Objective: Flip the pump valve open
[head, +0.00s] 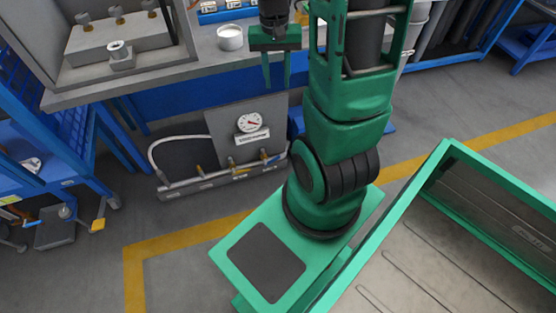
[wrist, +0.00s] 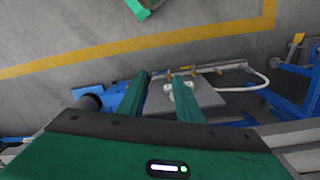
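The pump unit stands on the floor in the head view, with a grey panel (head: 228,118), a round gauge (head: 250,123) and a low pipe (head: 205,178) with brass fittings. A blue lever (head: 272,159) shows at the pipe's right end; I take it for the valve handle, but its exact position is too small to tell. My gripper (head: 277,85) is open and empty, fingers pointing down, above and behind the pump in the picture. In the wrist view my gripper (wrist: 160,75) has its fingers apart, with the panel (wrist: 206,96) and pipe (wrist: 190,69) beyond them.
A workbench (head: 150,80) with a white cup (head: 230,38) stands behind the pump. A blue rack (head: 60,140) is at the left. A green-rimmed bin (head: 400,200) is at the right. A white hose (head: 155,150) loops at the pump's left. Grey floor in front is clear.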

